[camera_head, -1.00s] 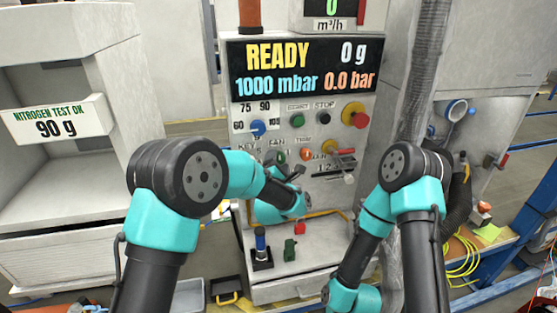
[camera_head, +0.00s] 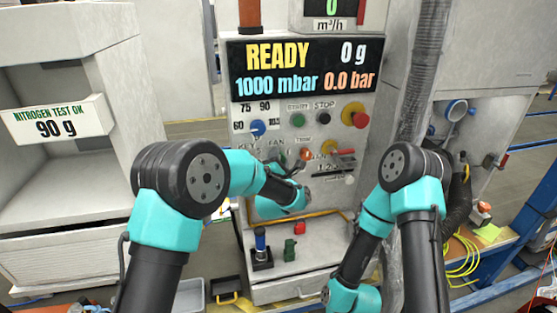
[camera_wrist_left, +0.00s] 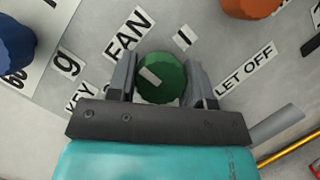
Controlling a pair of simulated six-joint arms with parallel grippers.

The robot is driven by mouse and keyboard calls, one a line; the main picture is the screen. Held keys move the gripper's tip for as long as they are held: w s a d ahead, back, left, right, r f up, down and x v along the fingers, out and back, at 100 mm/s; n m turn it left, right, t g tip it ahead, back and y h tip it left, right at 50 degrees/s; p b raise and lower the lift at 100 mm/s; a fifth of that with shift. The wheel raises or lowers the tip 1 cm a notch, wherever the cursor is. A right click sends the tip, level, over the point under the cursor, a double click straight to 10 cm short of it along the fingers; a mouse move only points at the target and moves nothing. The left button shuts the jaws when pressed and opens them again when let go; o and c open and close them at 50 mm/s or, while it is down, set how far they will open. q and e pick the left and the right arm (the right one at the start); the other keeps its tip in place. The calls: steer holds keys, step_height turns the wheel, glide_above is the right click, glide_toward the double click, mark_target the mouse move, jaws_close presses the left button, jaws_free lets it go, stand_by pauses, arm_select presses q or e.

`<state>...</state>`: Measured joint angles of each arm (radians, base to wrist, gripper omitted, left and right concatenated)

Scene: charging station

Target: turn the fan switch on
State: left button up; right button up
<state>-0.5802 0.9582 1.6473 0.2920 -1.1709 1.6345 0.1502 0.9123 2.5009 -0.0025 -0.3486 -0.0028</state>
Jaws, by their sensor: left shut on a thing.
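The fan switch is a round green knob (camera_wrist_left: 161,78) with a white mark on its left half, seen in the left wrist view. The FAN label (camera_wrist_left: 130,36) is up and left of it, and an "I" label (camera_wrist_left: 183,37) is just above it. My left gripper (camera_wrist_left: 158,76) has one finger on each side of the knob and is shut on it. In the head view my left gripper (camera_head: 288,166) is at the panel's lower-left controls, and the arm partly covers that area. My right arm shows at the right, but its gripper is not in the picture.
An orange knob (camera_wrist_left: 250,8) and a blue knob (camera_wrist_left: 14,42) are near the fan knob. The panel (camera_head: 330,112) also has a red emergency button (camera_head: 358,118) on yellow. A ledge below holds a blue-topped part (camera_head: 261,245) and a green part (camera_head: 290,250).

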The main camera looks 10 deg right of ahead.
arm_select(q)
steer(key=shift+m, duration=0.4)
steer(key=m+g, duration=0.2)
steer(key=m, duration=0.2)
steer(key=shift+h, duration=0.3)
steer(key=m+g, duration=0.1)
steer(key=m, duration=0.3)
steer(key=shift+r, duration=0.1)
steer(key=m+g+y, duration=0.1)
steer(key=m, duration=0.2)
steer(key=shift+m+g+y, duration=0.8)
steer(key=shift+m+y, duration=0.5)
steer(key=shift+m, duration=0.7)
steer(key=o, duration=0.9)
